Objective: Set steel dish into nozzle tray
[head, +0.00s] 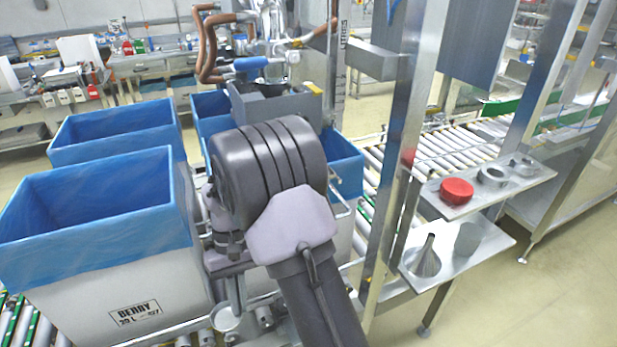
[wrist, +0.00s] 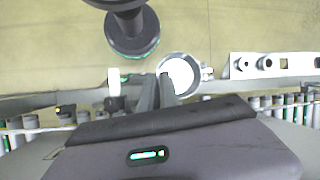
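The steel dish (wrist: 181,74) is a round, shallow cup with a bright inside, just right of the fingertips in the wrist view. My gripper (wrist: 160,80) has its two fingers close together at the dish's left rim, and they look shut on it. In the head view a pale round dish (head: 228,319) shows below my wrist; my arm hides most of the fingers there. A pale plate with dark round openings (wrist: 270,65) lies to the right in the wrist view and may be the nozzle tray. The head view does not clearly show which plate this is.
Blue-lined boxes (head: 95,225) stand left of my arm. A steel post (head: 405,150) rises on the right. The upper shelf (head: 520,178) holds a red cap (head: 456,190) and steel rings; the lower shelf (head: 495,240) holds a funnel (head: 425,260) and a grey round piece (head: 467,239).

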